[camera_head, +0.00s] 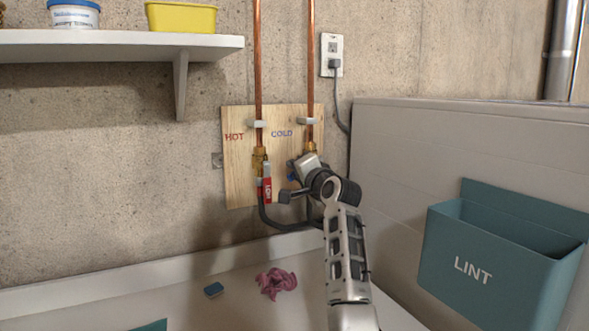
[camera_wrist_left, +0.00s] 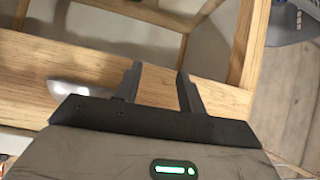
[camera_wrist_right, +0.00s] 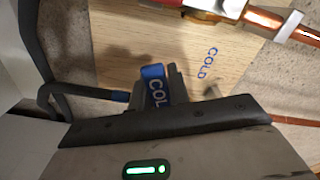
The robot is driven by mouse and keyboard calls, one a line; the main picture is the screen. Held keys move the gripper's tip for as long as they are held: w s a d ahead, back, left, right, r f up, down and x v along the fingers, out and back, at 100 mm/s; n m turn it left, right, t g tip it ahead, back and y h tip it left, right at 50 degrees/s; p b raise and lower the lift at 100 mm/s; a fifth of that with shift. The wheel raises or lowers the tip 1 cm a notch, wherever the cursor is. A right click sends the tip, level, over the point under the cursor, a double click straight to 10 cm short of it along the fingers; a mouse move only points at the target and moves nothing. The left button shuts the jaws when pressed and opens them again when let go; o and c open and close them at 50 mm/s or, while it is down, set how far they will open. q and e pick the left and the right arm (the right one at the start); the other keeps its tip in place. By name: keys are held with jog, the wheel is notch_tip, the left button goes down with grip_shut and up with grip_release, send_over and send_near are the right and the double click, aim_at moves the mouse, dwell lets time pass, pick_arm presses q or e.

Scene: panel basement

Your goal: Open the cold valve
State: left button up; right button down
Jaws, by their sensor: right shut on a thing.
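A wooden board (camera_head: 238,180) on the concrete wall carries two copper pipes with valves, marked HOT and COLD. My right gripper (camera_head: 296,177) is at the valve under the COLD mark and hides most of it.
A teal LINT bin (camera_head: 487,262) stands out from the white panel at right. A white shelf (camera_head: 120,43) is at upper left. A wooden frame (camera_wrist_left: 215,95) is near my left gripper.

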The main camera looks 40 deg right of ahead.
pick_arm(q)
jog(key=shift+w+d+r, duration=0.1)
jog(key=shift+w, duration=0.05)
pick_arm(e)
jog(key=shift+s+d+f+n, duration=0.1)
jog(key=shift+d+f+n, duration=0.2)
jog(key=shift+n, duration=0.4)
jog(key=shift+s+d+f+n, duration=0.1)
jog(key=shift+f+n, duration=0.3)
jog(key=shift+n, duration=0.3)
jog(key=c, duration=1.3)
grip_release()
jog(key=shift+s+a+r, duration=0.1)
